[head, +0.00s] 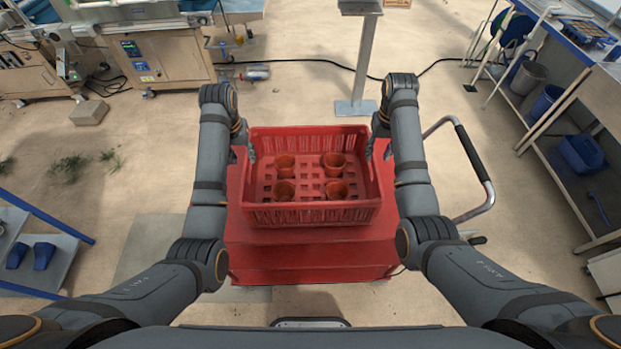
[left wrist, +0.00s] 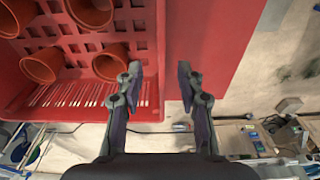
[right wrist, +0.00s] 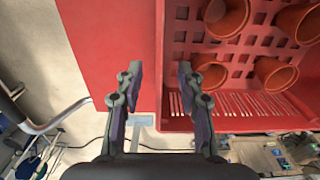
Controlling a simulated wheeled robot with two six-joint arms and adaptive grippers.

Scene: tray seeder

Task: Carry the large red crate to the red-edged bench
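The large red crate (head: 312,215) sits on a red cart (head: 310,262) in front of me and holds several terracotta pots (head: 334,164). My left gripper (head: 246,154) is at the crate's left side, and my right gripper (head: 378,152) is at its right side. In the left wrist view the left gripper (left wrist: 159,82) is open, with one finger over the crate's inside and one outside its wall. In the right wrist view the right gripper (right wrist: 158,82) is likewise open across the opposite wall. I cannot tell whether the fingers touch the crate. No red-edged bench is visible.
The cart's handle (head: 472,155) sticks out on the right. A metal post (head: 362,65) stands beyond the crate. Machines (head: 165,55) stand at the back left, a blue-edged bench (head: 570,45) at the right, and a blue-framed rack (head: 45,255) at the left. Floor between is open.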

